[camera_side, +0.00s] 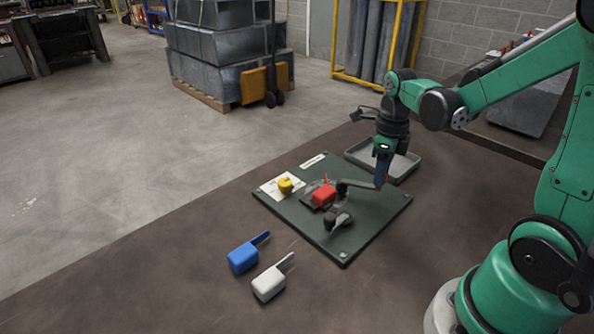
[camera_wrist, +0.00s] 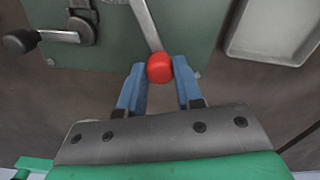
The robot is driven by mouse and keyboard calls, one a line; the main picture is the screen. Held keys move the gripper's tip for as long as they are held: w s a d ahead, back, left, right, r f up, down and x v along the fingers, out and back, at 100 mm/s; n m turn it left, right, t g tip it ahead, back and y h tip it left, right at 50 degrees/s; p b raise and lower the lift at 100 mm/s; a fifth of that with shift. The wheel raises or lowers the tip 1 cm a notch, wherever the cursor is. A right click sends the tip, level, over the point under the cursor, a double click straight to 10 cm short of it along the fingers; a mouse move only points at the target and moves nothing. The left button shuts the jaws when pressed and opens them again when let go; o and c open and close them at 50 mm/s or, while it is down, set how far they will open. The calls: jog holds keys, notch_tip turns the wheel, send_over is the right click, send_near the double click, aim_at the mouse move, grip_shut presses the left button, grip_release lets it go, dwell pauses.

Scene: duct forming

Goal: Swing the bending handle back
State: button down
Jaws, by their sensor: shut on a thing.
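The bending handle (camera_side: 358,184) is a grey metal bar reaching right from the fixture on a dark green board (camera_side: 348,240). In the wrist view the bar (camera_wrist: 146,25) runs down to a round red knob (camera_wrist: 159,68). My gripper (camera_side: 381,183) is at the bar's outer end, near the board's right edge. In the wrist view its two blue fingers (camera_wrist: 160,70) stand on either side of the red knob and are shut on it. A red boxy piece (camera_side: 323,195) sits on the fixture. The knob is hidden by the fingers in the side view.
A second, black-knobbed lever (camera_side: 339,218) stands at the board's front. A yellow piece (camera_side: 285,186) sits on a white card. A blue scoop-shaped piece (camera_side: 243,258) and a white one (camera_side: 268,284) lie on the bench in front. A grey tray (camera_side: 402,168) lies behind the board.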

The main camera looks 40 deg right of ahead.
jog(key=shift+s+a+m, duration=0.15)
jog(key=shift+a+m, duration=0.05)
jog(key=shift+m, duration=0.1)
dwell(0.4)
jog(key=c, duration=0.6)
grip_release()
jog(key=shift+r, duration=2.85)
